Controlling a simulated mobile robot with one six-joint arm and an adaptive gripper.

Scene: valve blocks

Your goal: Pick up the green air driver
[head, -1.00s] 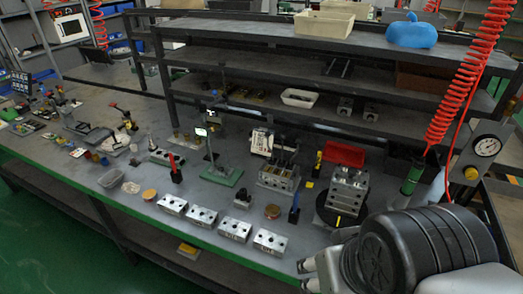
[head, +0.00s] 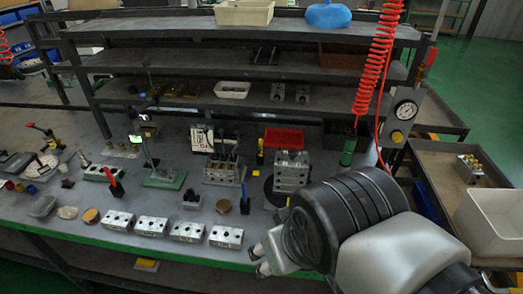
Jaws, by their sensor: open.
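The green air driver (head: 348,153) is a slim green cylinder in the head view. It is upright at the lower end of a red coiled hose (head: 374,70), to the right of the large valve block (head: 291,172). My gripper (head: 259,259) is at the lower middle of the view, over the bench's front edge. It is open, with nothing seen between its fingers, and is well apart from the driver, lower and to the left. My large dark arm joint stands in front of the bench's right part and hides what lies behind it.
Several small metal blocks (head: 188,232) stand in a row along the bench's front edge. A green-based stand (head: 165,178) and another valve block (head: 222,170) are behind them. A pressure gauge (head: 405,109) is right of the hose. A white bin (head: 491,222) stands at far right.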

